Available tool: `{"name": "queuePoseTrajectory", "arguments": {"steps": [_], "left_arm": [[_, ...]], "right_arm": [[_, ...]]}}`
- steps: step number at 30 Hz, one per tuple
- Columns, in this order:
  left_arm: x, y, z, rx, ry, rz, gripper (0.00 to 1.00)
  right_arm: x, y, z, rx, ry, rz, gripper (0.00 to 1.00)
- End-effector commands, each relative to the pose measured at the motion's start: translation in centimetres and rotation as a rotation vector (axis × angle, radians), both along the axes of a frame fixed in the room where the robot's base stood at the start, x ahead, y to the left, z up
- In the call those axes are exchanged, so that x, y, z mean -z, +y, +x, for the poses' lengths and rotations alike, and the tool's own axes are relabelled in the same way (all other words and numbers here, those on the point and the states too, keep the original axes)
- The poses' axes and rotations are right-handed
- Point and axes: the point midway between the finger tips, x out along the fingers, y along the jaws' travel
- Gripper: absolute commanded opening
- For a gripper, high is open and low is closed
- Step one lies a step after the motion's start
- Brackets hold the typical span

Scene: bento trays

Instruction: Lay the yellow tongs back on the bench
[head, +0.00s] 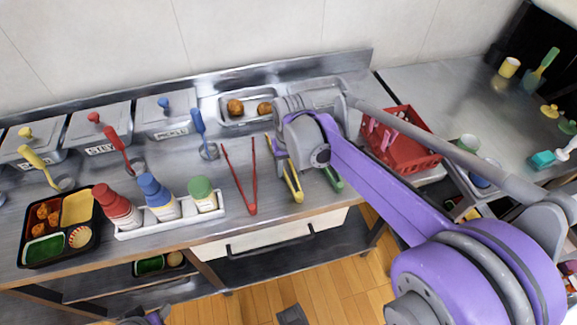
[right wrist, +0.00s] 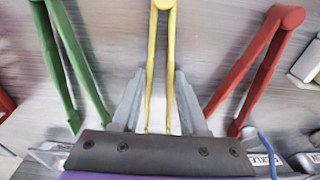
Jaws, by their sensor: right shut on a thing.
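The yellow tongs (head: 294,184) show at the front of the steel bench (head: 215,230), between the red tongs (head: 252,195) and the green tongs (head: 334,179). My right arm hides their far part in the head view. In the right wrist view my right gripper (right wrist: 159,82) is shut on the yellow tongs (right wrist: 161,40), with a finger on each side of their legs. The hinge end points away from the gripper. I cannot tell whether the tongs touch the bench or hang just above it.
Red, blue and green-capped bottles stand in a white holder (head: 168,226) left of the red tongs. A filled bento tray (head: 88,245) is at the far left. A metal pan (head: 235,119) with brown balls is behind, and a red crate (head: 405,150) is to the right.

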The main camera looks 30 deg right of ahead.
Motion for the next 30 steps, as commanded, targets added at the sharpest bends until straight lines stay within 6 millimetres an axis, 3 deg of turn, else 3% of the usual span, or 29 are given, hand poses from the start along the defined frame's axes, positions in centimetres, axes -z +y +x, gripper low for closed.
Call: {"name": "queuePoseTrajectory", "arguments": {"steps": [1,3,6,11,16,25,30], "left_arm": [[0.0,0.0,0.0,0.0,0.0,0.0,0.5],[0.0,0.0,0.0,0.0,0.0,0.0,0.5],[0.0,0.0,0.0,0.0,0.0,0.0,0.5],[0.0,0.0,0.0,0.0,0.0,0.0,0.5],[0.0,0.0,0.0,0.0,0.0,0.0,0.5],[-0.1,0.0,0.0,0.0,0.0,0.0,0.5],[-0.5,0.0,0.0,0.0,-0.002,0.0,0.5]], "right_arm": [[0.0,0.0,0.0,0.0,0.0,0.0,0.35],[0.0,0.0,0.0,0.0,0.0,0.0,0.54],[0.0,0.0,0.0,0.0,0.0,0.0,0.68],[0.0,0.0,0.0,0.0,0.0,0.0,0.68],[0.0,0.0,0.0,0.0,0.0,0.0,0.98],[-0.3,0.0,0.0,0.0,0.0,0.0,1.0],[-2.5,0.0,-0.3,0.0,0.0,0.0,1.0]]}}
